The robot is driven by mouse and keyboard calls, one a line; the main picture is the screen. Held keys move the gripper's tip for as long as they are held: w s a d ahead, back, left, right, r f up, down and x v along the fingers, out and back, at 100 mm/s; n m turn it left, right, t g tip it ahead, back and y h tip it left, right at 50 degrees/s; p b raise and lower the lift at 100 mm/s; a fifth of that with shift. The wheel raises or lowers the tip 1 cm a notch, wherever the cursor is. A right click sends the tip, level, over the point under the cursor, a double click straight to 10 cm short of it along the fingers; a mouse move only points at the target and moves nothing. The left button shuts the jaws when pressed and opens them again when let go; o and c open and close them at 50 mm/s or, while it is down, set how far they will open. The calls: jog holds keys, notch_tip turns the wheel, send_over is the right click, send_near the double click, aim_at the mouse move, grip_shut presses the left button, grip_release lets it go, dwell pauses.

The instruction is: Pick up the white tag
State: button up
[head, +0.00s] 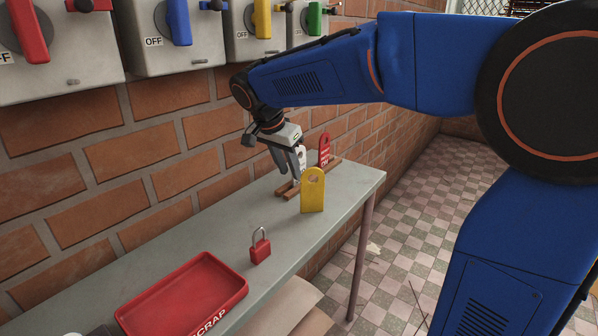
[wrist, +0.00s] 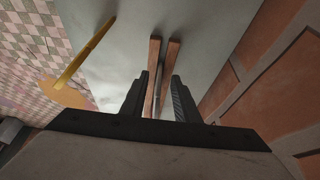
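The white tag (head: 302,154) stands upright in the wooden rack, partly hidden behind my gripper in the head view. My gripper (head: 289,171) points down over the rack, right at the tag. In the wrist view my gripper (wrist: 158,85) has its two fingers apart, one on each side of the rack's slot. A thin pale strip between them looks like the tag seen edge-on; I cannot tell whether the fingers touch it. The wooden rack (head: 288,193) shows as two brown rails in the wrist view (wrist: 173,52).
A red tag (head: 324,149) stands behind the white one. A yellow tag (head: 313,191) stands in front of the rack. A red padlock (head: 260,250) and a red scrap tray (head: 237,291) are nearer on the grey table (head: 352,184). A brick wall (head: 122,163) runs along the back.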

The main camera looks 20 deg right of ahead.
aim_at(302, 159)
jog(key=w+d, duration=0.2)
jog(key=d, duration=0.1)
jog(key=shift+x, duration=1.5)
jog(key=shift+a, duration=0.15)
grip_shut()
